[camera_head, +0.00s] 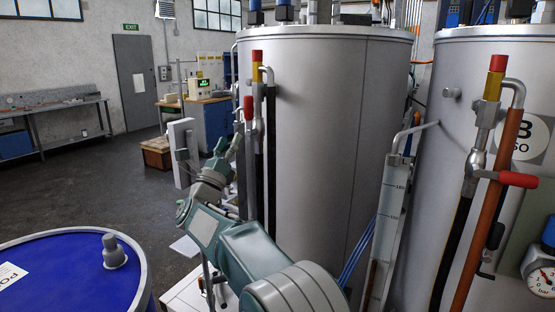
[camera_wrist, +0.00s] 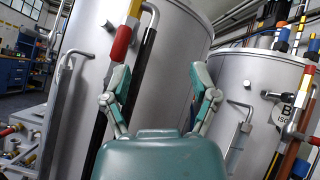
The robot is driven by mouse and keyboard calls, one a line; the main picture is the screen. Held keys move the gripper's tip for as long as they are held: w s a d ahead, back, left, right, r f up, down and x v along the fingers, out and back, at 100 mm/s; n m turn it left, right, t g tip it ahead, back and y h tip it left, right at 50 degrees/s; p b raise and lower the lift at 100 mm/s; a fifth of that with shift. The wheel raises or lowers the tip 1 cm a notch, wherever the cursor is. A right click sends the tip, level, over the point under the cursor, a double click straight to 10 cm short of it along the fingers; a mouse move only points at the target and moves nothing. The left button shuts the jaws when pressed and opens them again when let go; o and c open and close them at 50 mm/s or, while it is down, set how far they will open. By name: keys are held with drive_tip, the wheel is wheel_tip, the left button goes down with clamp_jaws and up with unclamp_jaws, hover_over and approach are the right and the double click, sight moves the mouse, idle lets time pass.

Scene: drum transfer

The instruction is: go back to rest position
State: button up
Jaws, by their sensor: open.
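My gripper (camera_head: 226,148) is at the end of my green-grey arm, in front of the left silver tank (camera_head: 325,120). In the wrist view my gripper (camera_wrist: 160,75) has its two fingers spread wide, with nothing between them but the tank wall behind. A red valve handle (camera_wrist: 122,43) on a pipe stands just beyond the left fingertip; I cannot tell whether they touch. The handle also shows in the head view (camera_head: 248,108), just right of the gripper, below a red and yellow pipe top (camera_head: 257,65).
A blue drum (camera_head: 60,275) stands at the lower left. A second silver tank (camera_head: 450,100) with a red lever (camera_head: 518,179) and a gauge (camera_head: 541,280) is on the right. A workbench (camera_head: 50,115) lines the far left wall. The floor (camera_head: 100,190) between is mostly clear.

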drive_tip(key=d+r+n+y, duration=0.4)
drive_tip(key=d+n+y, duration=0.1)
drive_tip(key=n+y, duration=0.6)
drive_tip(key=s+d+f+n+g+y, duration=0.3)
drive_tip(key=s+d+n+g, duration=0.3)
drive_tip(key=n, duration=0.5)
drive_tip(key=s+d+f+n+g+h, duration=0.1)
drive_tip(key=s+d+f+n+g, duration=0.3)
drive_tip(key=s+f, duration=0.4)
drive_tip(key=s+d+f+n+g+h, duration=0.1)
drive_tip(key=s+d+f+n+g, duration=0.3)
drive_tip(key=s, duration=1.1)
drive_tip(key=s+d+f+n+g+h, duration=0.1)
drive_tip(key=s+d+f+n+g, duration=0.3)
drive_tip(key=s+d+f, duration=0.4)
drive_tip(key=s+f+n, duration=0.1)
drive_tip(key=s+f, duration=0.2)
drive_tip(key=s, duration=0.1)
drive_tip(key=shift+s+f+g, duration=0.15)
drive_tip(key=shift+f+g, duration=0.15)
drive_tip(key=shift+d, duration=0.1)
